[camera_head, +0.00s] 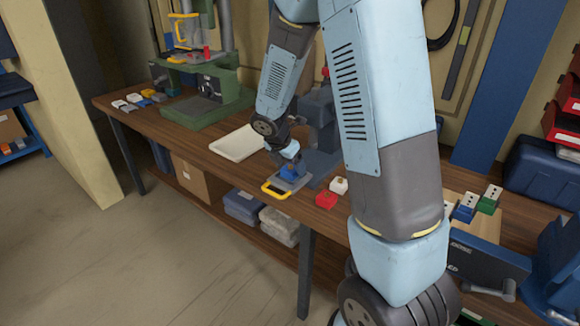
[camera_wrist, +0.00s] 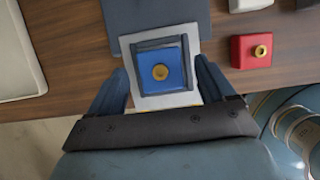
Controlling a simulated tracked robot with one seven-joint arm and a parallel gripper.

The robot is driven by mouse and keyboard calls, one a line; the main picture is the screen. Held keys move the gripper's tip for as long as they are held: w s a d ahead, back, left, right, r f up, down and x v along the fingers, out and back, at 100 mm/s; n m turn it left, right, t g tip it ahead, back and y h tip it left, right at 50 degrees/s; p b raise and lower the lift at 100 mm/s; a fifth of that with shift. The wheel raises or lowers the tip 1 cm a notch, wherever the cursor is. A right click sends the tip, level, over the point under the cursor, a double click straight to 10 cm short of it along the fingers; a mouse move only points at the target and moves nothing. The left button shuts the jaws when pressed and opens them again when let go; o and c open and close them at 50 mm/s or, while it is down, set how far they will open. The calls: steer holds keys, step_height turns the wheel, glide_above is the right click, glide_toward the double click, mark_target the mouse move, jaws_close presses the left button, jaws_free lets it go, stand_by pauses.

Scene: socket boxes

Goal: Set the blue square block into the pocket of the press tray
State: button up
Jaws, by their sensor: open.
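The blue square block (camera_wrist: 160,72) with a round brass knob sits inside the dark raised frame of the press tray (camera_wrist: 127,48) in the wrist view. The frame walls lie close around its sides; I cannot tell how deep it sits. In the head view the tray's yellow handle (camera_head: 274,190) points out over the table's front edge, and the block (camera_head: 289,172) shows under my wrist. My gripper (camera_wrist: 165,88) is open, with one finger on each side of the tray's frame, apart from the block.
A red block (camera_wrist: 251,51) and a white block (camera_head: 339,185) stand right of the tray. A pale shallow tray (camera_head: 238,143) lies left of it. A green press (camera_head: 205,100) stands farther left, with several small blocks beyond.

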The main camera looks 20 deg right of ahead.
steer(key=v, duration=1.2)
steer(key=shift+r, duration=0.3)
steer(key=s+d+r+m+t+y, duration=0.1)
steer(key=s+d+r+m+y, duration=0.1)
steer(key=s+r+m, duration=0.5)
steer(key=s+d+r+m+t+y, duration=0.1)
steer(key=s+d+r+m, duration=0.2)
steer(key=s+m, duration=1.5)
step_height(320, 180, up, 4)
steer(key=shift+r+t+y, duration=0.1)
steer(key=shift+t+y, duration=0.3)
